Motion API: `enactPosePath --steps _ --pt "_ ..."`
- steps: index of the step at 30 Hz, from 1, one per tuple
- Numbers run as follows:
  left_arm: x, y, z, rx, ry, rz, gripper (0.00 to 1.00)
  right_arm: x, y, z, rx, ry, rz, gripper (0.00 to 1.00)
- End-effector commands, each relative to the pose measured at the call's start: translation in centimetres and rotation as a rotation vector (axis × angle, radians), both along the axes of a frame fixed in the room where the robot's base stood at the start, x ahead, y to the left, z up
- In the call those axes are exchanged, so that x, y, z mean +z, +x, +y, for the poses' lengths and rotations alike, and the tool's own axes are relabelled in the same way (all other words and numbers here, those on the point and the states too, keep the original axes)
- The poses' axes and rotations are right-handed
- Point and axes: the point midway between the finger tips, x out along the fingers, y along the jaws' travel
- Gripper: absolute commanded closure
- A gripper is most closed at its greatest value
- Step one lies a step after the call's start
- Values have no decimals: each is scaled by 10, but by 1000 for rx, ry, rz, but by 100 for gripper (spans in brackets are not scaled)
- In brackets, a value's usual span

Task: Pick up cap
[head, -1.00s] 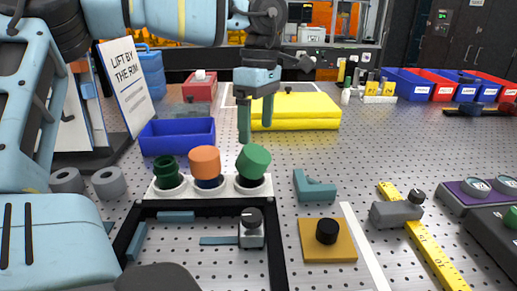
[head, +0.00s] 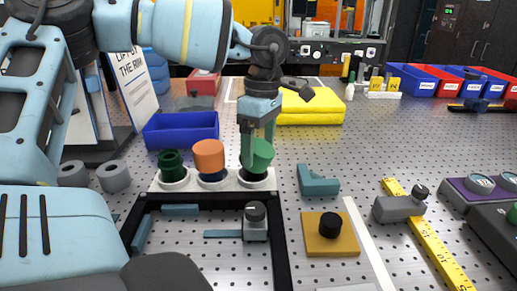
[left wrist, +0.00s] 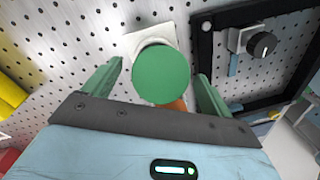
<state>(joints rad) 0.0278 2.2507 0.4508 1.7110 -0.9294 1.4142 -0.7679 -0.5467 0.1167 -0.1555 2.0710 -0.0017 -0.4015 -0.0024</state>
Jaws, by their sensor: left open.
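A green cap (head: 263,153) sits at the right end of a white holder (head: 222,184), looking slightly tilted, on a dark base. An orange cap (head: 208,154) stands in the middle place and a dark green hollow piece (head: 171,164) in the left one. My left gripper (head: 258,150) is open and low over the right place, its fingers beside the green cap. In the left wrist view the cap's round top (left wrist: 161,75) lies between the two spread fingers (left wrist: 159,69), with gaps showing on both sides. My right gripper is not in view.
A blue bin (head: 180,129) and yellow block (head: 311,107) stand behind the holder. A black frame (head: 279,240) lies in front. A teal angled block (head: 318,182) and a tan plate with black knob (head: 330,246) are to the right.

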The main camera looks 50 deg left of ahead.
Motion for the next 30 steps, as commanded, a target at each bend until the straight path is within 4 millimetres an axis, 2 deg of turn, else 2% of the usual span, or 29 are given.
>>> enactPosePath --steps 3,11,14,22,24,30 --pt "-11 -1 -1 -2 0 1 16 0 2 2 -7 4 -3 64" --pt "-13 -1 -1 -1 0 -1 16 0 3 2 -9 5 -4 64" --pt "-13 -1 -1 -1 0 -1 26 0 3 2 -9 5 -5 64" --pt "-13 -1 -1 -1 0 -1 61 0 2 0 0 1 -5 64" --pt "-13 -1 -1 -1 0 -1 66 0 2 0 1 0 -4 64" --pt "-13 -1 -1 -1 1 -2 66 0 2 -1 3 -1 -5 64"
